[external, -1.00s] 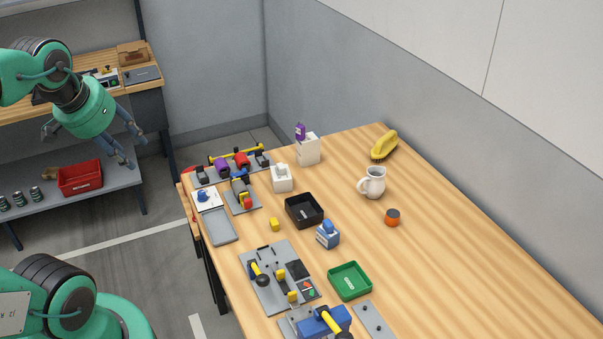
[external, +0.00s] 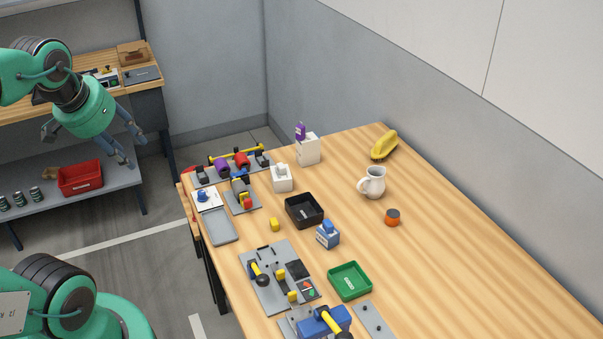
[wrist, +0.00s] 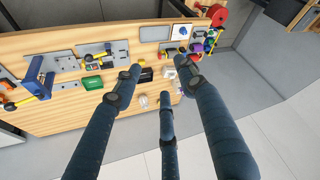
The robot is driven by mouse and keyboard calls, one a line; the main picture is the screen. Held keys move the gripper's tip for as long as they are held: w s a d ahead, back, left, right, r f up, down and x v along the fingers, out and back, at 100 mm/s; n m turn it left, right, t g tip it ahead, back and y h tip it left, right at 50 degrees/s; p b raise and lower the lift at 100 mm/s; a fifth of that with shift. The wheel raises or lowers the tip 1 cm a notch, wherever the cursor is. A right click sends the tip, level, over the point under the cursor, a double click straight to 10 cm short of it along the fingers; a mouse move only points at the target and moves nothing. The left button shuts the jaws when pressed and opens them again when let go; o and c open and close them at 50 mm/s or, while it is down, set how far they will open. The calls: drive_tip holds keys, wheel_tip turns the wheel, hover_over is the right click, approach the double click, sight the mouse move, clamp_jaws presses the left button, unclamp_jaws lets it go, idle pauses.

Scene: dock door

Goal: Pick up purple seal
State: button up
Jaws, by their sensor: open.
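Two purple things show in the external view. A flat upright purple piece (external: 300,131) stands out of the top of a white box (external: 308,150) at the back of the table. A purple cylinder (external: 222,167) lies on the grey rack at the far left end. I cannot tell for certain which one is the seal. My gripper (external: 130,149) is raised left of the table, over the floor, apart from both, open and empty. In the wrist view its dark fingers (wrist: 158,84) are spread, with the table beyond them.
The wooden table (external: 440,240) holds a black tray (external: 291,211), a green tray (external: 349,292), a white jug (external: 374,183), an orange-sided can (external: 392,217) and a banana (external: 384,146). A white dispenser (external: 281,178) stands near the rack. Walls close off the table's back and right.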

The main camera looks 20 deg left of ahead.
drive_tip(key=shift+o, duration=0.6)
drive_tip(key=shift+r, duration=0.1)
drive_tip(key=w+d+r+m+g+p, duration=0.15)
drive_tip(key=w+r, duration=0.25)
drive_tip(key=w, duration=0.4)
drive_tip(key=w+d+r+t+p, duration=0.1)
drive_tip(key=w+r+p, duration=0.25)
drive_tip(key=w, duration=0.55)
drive_tip(key=w+d+g+p, duration=0.2)
drive_tip(key=w+d+p, duration=0.15)
drive_tip(key=w, duration=1.45)
drive_tip(key=w+d+f+m+p, duration=0.1)
drive_tip(key=w+d+f+p, duration=0.1)
drive_tip(key=w+f, duration=0.35)
drive_tip(key=w+d+f+m+p, duration=0.1)
drive_tip(key=w+d+f+p, duration=0.15)
drive_tip(key=w, duration=0.65)
drive_tip(key=w+d+f+p, duration=0.1)
drive_tip(key=w+d+f, duration=0.1)
drive_tip(key=w+f, duration=0.4)
drive_tip(key=w+d+f+g+p, duration=0.1)
drive_tip(key=w+f, duration=0.4)
drive_tip(key=f, duration=0.5)
drive_tip(key=shift+w+d+f+m+h+p, duration=0.4)
drive_tip(key=shift+d+m+p, duration=0.05)
drive_tip(key=shift+d+p, duration=0.25)
drive_tip(key=shift+f+g, duration=0.1)
drive_tip(key=shift+g, duration=0.15)
